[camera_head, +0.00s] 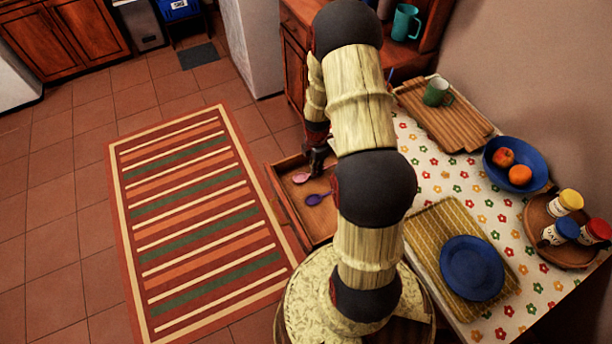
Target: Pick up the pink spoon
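The pink spoon (301,177) lies in an open wooden drawer (291,205), near the drawer's far end. A purple-blue spoon (317,199) lies in the same drawer, nearer to me. My gripper (316,170) points down over the drawer, just right of the pink spoon's bowl. The spoon's handle is hard to make out near the fingers. The fingers are small and dark, so I cannot tell whether they are open or shut, or whether they touch the spoon. My arm hides the right part of the drawer.
The table right of my arm has a flowered cloth (455,180), a blue plate (471,267), a blue fruit bowl (541,172), a cutting board (443,115) with a green mug (436,92), and a tray of jars (548,241). A striped rug (195,220) covers open floor at left.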

